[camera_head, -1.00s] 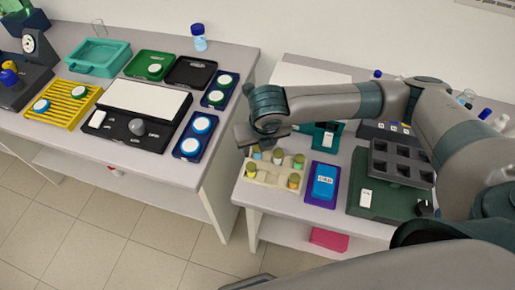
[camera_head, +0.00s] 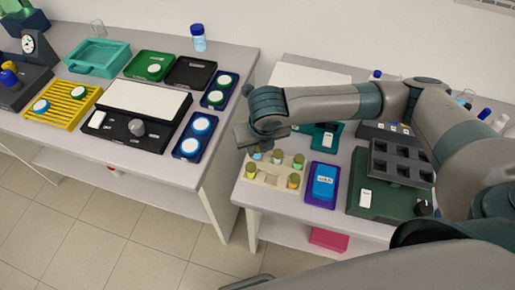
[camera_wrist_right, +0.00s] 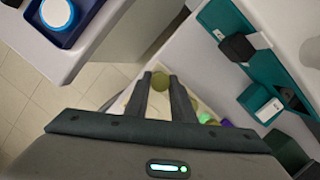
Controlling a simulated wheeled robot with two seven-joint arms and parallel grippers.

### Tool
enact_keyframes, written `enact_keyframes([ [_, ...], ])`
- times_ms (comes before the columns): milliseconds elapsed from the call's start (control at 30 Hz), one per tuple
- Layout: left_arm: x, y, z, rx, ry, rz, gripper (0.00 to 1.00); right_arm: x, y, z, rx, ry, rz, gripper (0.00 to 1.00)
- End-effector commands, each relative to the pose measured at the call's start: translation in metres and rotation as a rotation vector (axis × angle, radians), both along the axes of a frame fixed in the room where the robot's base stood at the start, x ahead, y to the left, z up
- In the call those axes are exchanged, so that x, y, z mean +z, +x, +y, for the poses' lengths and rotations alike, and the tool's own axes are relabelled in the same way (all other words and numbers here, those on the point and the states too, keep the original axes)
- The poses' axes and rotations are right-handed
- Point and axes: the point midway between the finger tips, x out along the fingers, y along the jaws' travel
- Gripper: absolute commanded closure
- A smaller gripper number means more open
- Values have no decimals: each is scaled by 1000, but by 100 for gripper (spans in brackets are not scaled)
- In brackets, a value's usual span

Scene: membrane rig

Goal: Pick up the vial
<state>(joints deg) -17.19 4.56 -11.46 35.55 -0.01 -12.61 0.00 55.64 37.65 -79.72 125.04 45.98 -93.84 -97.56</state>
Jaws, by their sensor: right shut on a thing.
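A cream rack (camera_head: 263,180) at the front left of the right-hand table holds several small vials (camera_head: 293,181) with olive-yellow caps. My right gripper (camera_head: 258,145) is low over the rack's back left corner. In the right wrist view, my right gripper (camera_wrist_right: 160,86) is shut on a vial with an olive-green cap (camera_wrist_right: 160,80), which sits between its two dark fingers. The gripper hides most of this vial in the head view, and I cannot tell whether its base is clear of the rack. My left gripper is not in view.
A blue box on a purple tray (camera_head: 323,184) stands right of the rack. A dark green device (camera_head: 385,200) with a grey block stands further right. A gap separates this table from the left table (camera_head: 190,170), which holds trays and round dishes.

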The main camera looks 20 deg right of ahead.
Motion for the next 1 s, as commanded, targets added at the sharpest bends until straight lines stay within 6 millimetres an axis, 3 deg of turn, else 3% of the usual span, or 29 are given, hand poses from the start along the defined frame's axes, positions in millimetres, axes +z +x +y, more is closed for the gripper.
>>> enact_keyframes([
  [233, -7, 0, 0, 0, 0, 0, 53, 12, 1, 0, 0, 2, -3, 94],
  [433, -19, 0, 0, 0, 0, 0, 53, 41, 1, 0, 2, 1, -6, 94],
  [700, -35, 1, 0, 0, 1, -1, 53, 70, -22, -51, -3, -1, -5, 94],
  [1000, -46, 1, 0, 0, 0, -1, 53, 99, -41, -92, -3, 0, -3, 94],
])
